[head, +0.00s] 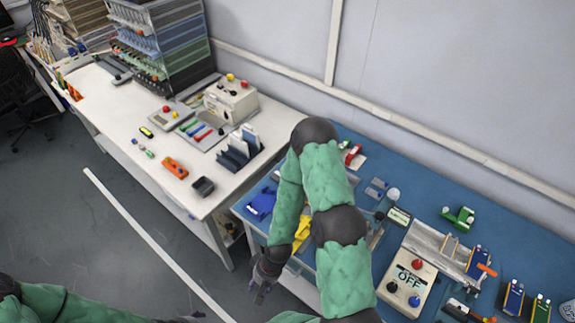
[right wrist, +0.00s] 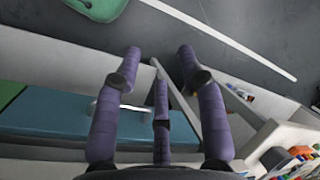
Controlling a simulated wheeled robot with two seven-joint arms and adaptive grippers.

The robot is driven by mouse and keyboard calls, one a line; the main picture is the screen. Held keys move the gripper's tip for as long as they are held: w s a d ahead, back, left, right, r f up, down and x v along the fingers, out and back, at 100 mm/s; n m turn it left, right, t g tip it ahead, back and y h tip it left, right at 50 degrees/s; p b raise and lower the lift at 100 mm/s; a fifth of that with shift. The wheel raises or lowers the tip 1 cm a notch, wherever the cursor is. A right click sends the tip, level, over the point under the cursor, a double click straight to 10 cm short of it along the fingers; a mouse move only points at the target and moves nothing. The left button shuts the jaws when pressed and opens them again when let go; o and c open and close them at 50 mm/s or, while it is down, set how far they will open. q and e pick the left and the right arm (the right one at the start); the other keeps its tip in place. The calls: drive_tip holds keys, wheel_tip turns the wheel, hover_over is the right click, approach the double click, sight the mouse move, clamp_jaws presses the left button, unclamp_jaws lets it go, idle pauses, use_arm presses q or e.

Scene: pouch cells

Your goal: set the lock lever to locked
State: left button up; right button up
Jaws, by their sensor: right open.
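An orange lever (head: 486,269) shows on a grey metal fixture (head: 440,247) at the right of the blue bench; it looks like the lock lever, but its setting is too small to tell. My right gripper (head: 262,290) hangs beyond the bench's front left corner, low over the floor and far to the left of the lever. In the right wrist view its purple fingers (right wrist: 159,64) are spread and empty. My left arm shows at the lower left of the head view, but its gripper is out of the frame.
A control box (head: 406,284) reading OFF, with red and blue buttons, stands left of the lever. Yellow cloth-like gloves (head: 302,232) lie near my right arm. A white bench (head: 150,170) stands left. Floor (head: 90,230) is open.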

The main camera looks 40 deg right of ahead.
drive_tip(key=w+d+r+m+h+p, duration=0.1)
drive_tip(key=w+d+r+p, duration=0.2)
drive_tip(key=w+d+r, duration=1.2)
drive_tip(key=w+d+r+m+h, duration=0.1)
drive_tip(key=w+d+r+h, duration=0.1)
drive_tip(key=d+r, duration=0.5)
drive_tip(key=w+d+r+m+h, duration=0.1)
drive_tip(key=w+d+r+m, duration=0.15)
drive_tip(key=d+r, duration=0.4)
drive_tip(key=shift+n, duration=0.45)
drive_tip(key=f, duration=0.4)
drive_tip(key=d+f, duration=0.1)
drive_tip(key=f, duration=0.7)
drive_tip(key=shift+w+d, duration=0.15)
drive_tip(key=shift+d, duration=0.1)
drive_tip(key=shift+r, duration=0.1)
clamp_jaws()
